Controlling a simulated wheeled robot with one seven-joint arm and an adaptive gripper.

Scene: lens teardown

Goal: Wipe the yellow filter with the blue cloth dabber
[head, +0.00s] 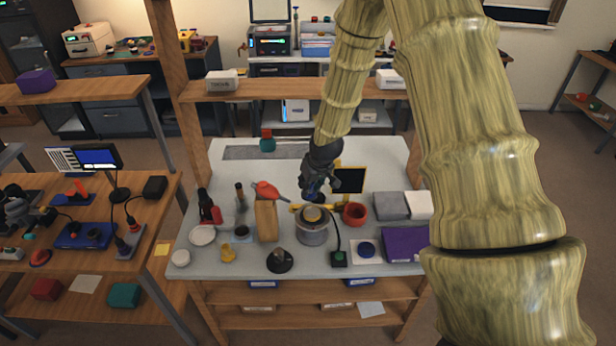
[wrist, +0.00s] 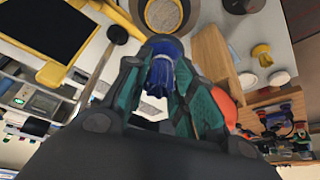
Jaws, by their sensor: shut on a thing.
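My gripper (head: 316,192) is above the middle of the table, just behind and above a round grey stand (head: 312,236). In the wrist view my gripper (wrist: 160,85) is shut on the blue cloth dabber (wrist: 161,62), held between its teal-padded fingers. A round, yellow-rimmed disc (head: 313,214), which looks like the yellow filter, sits on top of the stand. It also shows at the top edge of the wrist view (wrist: 163,13), partly cut off. The dabber appears close to the disc; I cannot tell whether they touch.
A wooden block (head: 266,221) and orange-red bulb (head: 267,190) stand left of the stand. A red cup (head: 354,213) and black panel (head: 350,179) are to its right. A yellow bar (head: 335,206) lies behind it. Grey (head: 391,206) and purple (head: 402,244) blocks occupy the right side.

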